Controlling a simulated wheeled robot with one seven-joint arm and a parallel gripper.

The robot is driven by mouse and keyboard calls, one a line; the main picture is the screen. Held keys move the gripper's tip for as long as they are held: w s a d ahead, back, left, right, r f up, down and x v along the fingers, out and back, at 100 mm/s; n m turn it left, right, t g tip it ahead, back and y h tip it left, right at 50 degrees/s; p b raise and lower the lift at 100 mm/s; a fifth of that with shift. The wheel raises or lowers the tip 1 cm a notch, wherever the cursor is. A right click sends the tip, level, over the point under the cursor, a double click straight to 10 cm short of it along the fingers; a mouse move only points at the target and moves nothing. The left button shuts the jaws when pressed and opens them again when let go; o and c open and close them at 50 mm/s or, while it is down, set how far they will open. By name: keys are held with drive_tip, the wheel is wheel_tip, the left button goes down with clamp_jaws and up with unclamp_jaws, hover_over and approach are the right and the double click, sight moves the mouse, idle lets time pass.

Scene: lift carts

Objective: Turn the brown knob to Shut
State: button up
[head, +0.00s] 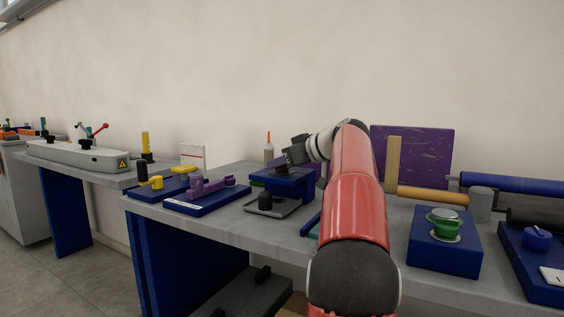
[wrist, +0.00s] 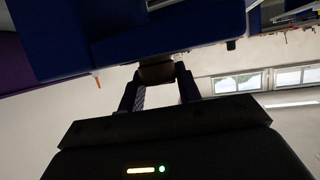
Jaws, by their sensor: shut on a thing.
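The brown knob (wrist: 156,73) shows in the wrist view between the two fingers of my gripper (wrist: 158,80), on the face of a dark blue block (wrist: 170,25). My gripper is shut on the knob. In the head view my gripper (head: 285,160) reaches down and left over the blue block (head: 290,186) on the bench. The knob itself cannot be made out clearly there. No Shut marking or pointer is legible, so I cannot tell the knob's setting.
Right of my arm stands a blue box with a green knob (head: 446,229). A purple panel (head: 420,155) and a white bottle (head: 268,151) stand behind.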

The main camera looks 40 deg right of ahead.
drive_tip(key=shift+f, duration=0.1)
drive_tip(key=o, duration=1)
drive_tip(key=v, duration=0.7)
drive_tip(key=shift+s, duration=0.35)
drive_tip(key=shift+s+d, duration=0.1)
